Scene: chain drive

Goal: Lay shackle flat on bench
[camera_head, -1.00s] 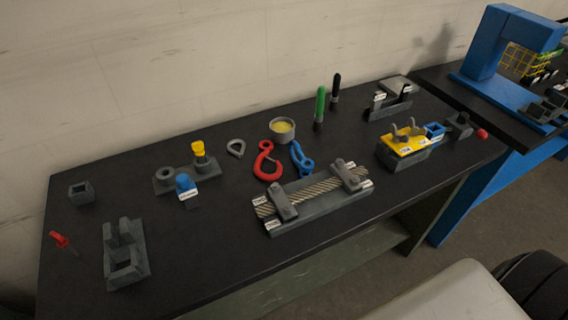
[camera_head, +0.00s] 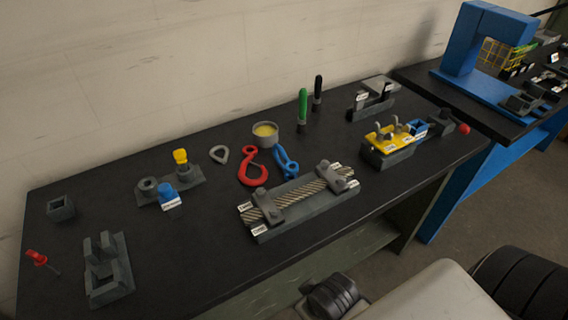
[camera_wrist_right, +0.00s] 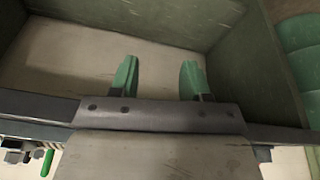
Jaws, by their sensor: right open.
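A blue looped fitting (camera_head: 286,160), which looks like the shackle, lies on the dark bench (camera_head: 330,222) beside a red hook (camera_head: 252,168). No gripper touches it. My right gripper (camera_wrist_right: 158,80) shows in the right wrist view with its two green fingertips apart and nothing between them. Greenish panels and a pale surface lie beyond the fingertips, with no shackle among them. My left gripper is not in view.
A wire rope in a clamp block (camera_head: 300,200) lies in front of the fitting. A yellow-topped block (camera_head: 388,145) is at right. The front-left bench is partly bare.

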